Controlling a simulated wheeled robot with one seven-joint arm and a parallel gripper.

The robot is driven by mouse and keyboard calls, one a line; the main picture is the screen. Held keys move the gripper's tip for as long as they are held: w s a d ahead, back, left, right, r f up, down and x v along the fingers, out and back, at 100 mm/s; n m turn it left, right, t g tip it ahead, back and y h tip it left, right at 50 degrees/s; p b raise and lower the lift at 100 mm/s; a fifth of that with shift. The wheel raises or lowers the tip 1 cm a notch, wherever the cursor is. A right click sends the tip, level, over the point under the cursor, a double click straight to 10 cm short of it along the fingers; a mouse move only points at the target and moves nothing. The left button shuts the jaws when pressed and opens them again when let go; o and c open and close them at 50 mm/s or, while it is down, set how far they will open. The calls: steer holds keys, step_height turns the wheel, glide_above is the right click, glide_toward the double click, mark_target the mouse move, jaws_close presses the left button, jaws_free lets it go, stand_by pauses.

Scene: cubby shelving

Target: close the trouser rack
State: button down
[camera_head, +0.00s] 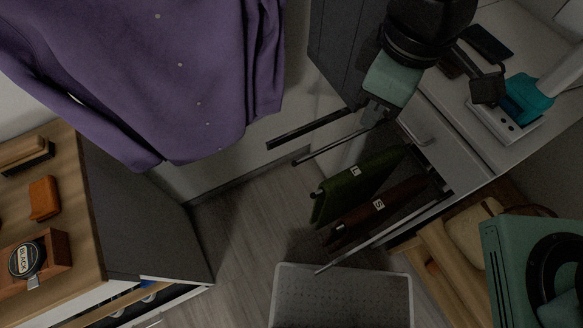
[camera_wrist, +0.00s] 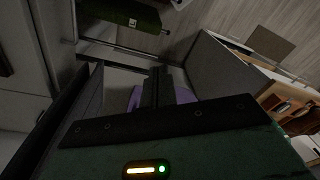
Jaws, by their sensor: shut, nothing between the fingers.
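The trouser rack (camera_head: 383,233) is pulled out from the cabinet on the right, its thin dark bars reaching to the left. A green pair of trousers (camera_head: 352,183) marked L and a brown pair (camera_head: 385,207) marked S hang on it. The green pair also shows at the top of the wrist view (camera_wrist: 125,12). My gripper (camera_head: 370,117) is above the rack, close to its far bars (camera_head: 305,130); I cannot tell whether it touches them. In the wrist view its dark fingers (camera_wrist: 157,84) are together and empty.
A wooden-topped cabinet (camera_head: 75,215) with small items stands at left. A pale perforated bin (camera_head: 340,298) is on the floor below the rack. A green turntable (camera_head: 515,260) is at lower right. Floor (camera_head: 245,225) left of the rack is clear.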

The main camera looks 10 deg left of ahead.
steer(key=w+a+f+n+y+b, duration=0.1)
steer(key=w+a+f+n+b, duration=0.2)
steer(key=f, duration=0.4)
steer(key=w+a+f+n+g+y+b, duration=0.1)
steer(key=a+f+n+b, duration=0.25)
steer(key=a+f, duration=0.3)
steer(key=w+a+f+n+b, duration=0.2)
steer(key=a+f+n+b, duration=0.15)
steer(key=f, duration=0.45)
steer(key=s+a+b+x, duration=0.1)
steer(key=b+x, duration=0.1)
steer(key=x, duration=0.8)
steer(key=shift+w+d+r+p, duration=0.2)
steer(key=shift+w+d+r, duration=0.1)
steer(key=shift+d, duration=0.4)
steer(key=shift+w+d+r+p, duration=0.2)
steer(key=shift+w+d, duration=0.1)
steer(key=shift+d, duration=0.35)
steer(key=shift+w+d+r+p, duration=0.15)
steer(key=shift+w+d+r, duration=0.15)
steer(key=shift+d, duration=0.4)
